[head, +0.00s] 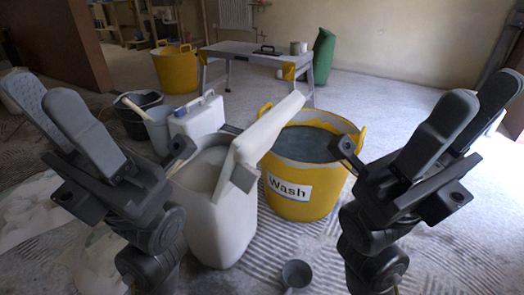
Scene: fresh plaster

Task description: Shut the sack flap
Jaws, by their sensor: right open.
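The sack (222,222) is a tall white bag-like container standing upright on the floor in the middle of the head view. Its top is open and pale powder (205,168) shows inside. The sack flap (265,130) is a long white slab at its right side, raised and slanting up to the right. My right gripper (482,88) is open and empty, fingers up, well right of the flap.
A yellow tub (303,200) marked "Wash", holding grey liquid, stands close right of the sack. A white jerrycan (198,117) and dark bucket (133,123) stand behind left. A scoop (296,274) lies in front. A bench (240,50) is farther back. Floor at right is mostly clear.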

